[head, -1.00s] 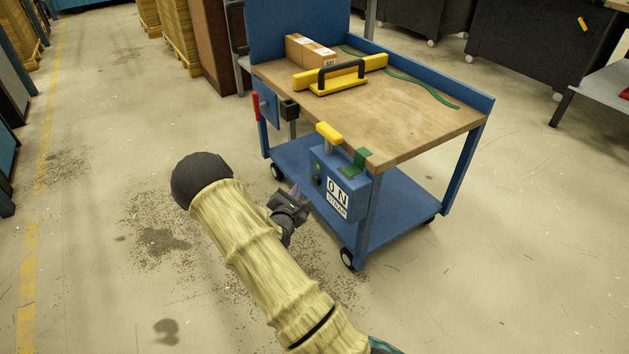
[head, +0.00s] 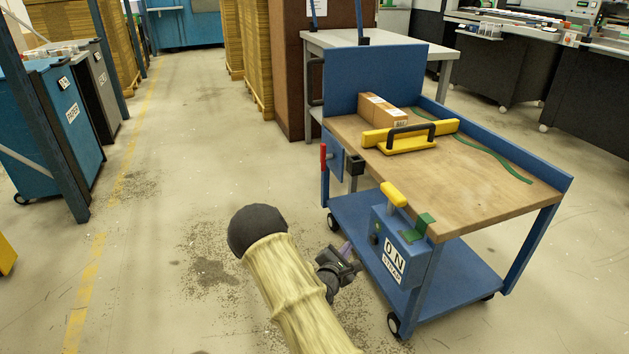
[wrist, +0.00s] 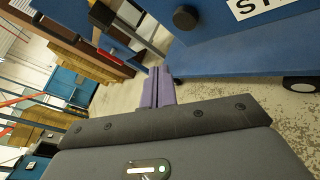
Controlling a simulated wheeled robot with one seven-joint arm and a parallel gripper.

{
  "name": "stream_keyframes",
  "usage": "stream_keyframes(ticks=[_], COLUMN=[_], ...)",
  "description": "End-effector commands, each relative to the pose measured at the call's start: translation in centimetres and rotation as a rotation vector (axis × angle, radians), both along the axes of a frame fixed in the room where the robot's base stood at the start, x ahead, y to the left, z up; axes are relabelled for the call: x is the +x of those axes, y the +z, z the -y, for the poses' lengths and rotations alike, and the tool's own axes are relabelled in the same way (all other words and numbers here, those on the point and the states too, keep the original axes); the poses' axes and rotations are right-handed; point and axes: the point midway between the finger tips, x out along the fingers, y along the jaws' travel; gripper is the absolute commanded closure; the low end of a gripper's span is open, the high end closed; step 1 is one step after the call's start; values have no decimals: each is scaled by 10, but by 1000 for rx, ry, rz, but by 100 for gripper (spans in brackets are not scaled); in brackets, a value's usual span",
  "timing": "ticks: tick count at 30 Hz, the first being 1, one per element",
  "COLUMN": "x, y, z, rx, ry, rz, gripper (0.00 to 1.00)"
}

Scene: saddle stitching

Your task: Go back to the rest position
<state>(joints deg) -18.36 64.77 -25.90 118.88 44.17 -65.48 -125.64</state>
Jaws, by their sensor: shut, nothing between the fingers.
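My gripper (head: 347,250) is beside the blue control box (head: 389,246) on the near side of the blue cart, with its purple fingers pointing toward the cart. In the wrist view its purple fingers (wrist: 158,88) are together with nothing between them. My arm, in a pale yellow sleeve, reaches up from the bottom of the head view.
The cart's wooden top (head: 480,190) holds a cardboard box (head: 384,115), a yellow tool with a black handle (head: 410,137) and a green strap (head: 490,155). A red handle (head: 323,156) sticks out at the cart's left corner. The floor to the left is open, with blue bins (head: 60,125) beyond.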

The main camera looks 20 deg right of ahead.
Motion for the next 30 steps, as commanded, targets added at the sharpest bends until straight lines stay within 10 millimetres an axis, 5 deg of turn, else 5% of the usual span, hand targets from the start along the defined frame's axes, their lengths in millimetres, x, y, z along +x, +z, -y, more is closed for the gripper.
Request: stream_keyframes(ticks=[8,17,30], x=[-3,-28,-120], y=[9,42,124], z=[-5,-48,-128], rx=[191,870,1602], ry=[-27,-185,-630], rz=[37,138,155], gripper=[100,100,100])
